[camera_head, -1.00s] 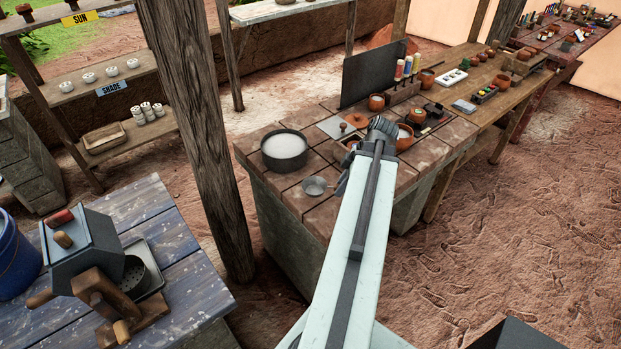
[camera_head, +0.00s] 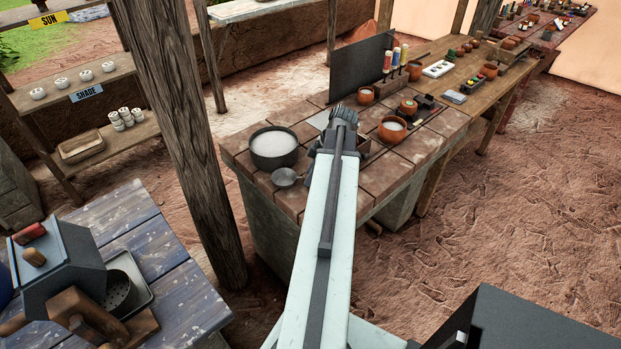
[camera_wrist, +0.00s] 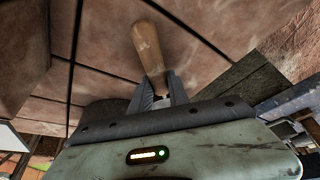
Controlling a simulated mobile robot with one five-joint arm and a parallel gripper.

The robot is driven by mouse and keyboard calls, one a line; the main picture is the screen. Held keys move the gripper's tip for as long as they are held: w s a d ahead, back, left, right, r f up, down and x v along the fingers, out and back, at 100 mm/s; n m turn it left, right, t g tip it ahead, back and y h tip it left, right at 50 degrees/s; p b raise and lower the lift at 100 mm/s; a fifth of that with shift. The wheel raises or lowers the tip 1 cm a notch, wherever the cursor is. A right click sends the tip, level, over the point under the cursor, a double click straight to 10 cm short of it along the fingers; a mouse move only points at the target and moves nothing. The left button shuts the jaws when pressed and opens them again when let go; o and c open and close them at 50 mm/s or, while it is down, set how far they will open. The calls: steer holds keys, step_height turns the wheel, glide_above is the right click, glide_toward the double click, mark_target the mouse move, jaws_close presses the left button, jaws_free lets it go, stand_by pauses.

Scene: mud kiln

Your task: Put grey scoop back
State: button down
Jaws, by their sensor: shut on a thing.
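My gripper (camera_head: 314,168) is shut on the wooden handle (camera_wrist: 150,50) of a scoop, as the wrist view shows. The grey scoop (camera_head: 284,177) shows its round metal bowl to the left of my gripper in the head view, close in front of the dark pot (camera_head: 274,150) of white material. The bowl looks level and close to the brick top; I cannot tell whether it touches. In the wrist view the bowl is hidden behind the jaws and wrist. My wrist covers part of the bench behind.
The brick bench (camera_head: 400,155) holds terracotta pots (camera_head: 392,129), a dark upright panel (camera_head: 360,68) and bottles in a rack. A wooden post (camera_head: 185,130) stands left of it. A blue table (camera_head: 165,255) with a grey machine is at lower left. The ground at right is clear.

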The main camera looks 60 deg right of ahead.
steer(key=shift+f, duration=0.15)
steer(key=c, duration=1.3)
jaws_free()
steer(key=shift+o, duration=0.2)
steer(key=shift+s+d+r+p, duration=0.1)
steer(key=shift+r+p, duration=0.2)
steer(key=shift+r, duration=0.15)
steer(key=p+v, duration=1)
steer(key=v, duration=0.1)
steer(key=shift+r, duration=0.2)
steer(key=shift+s, duration=0.15)
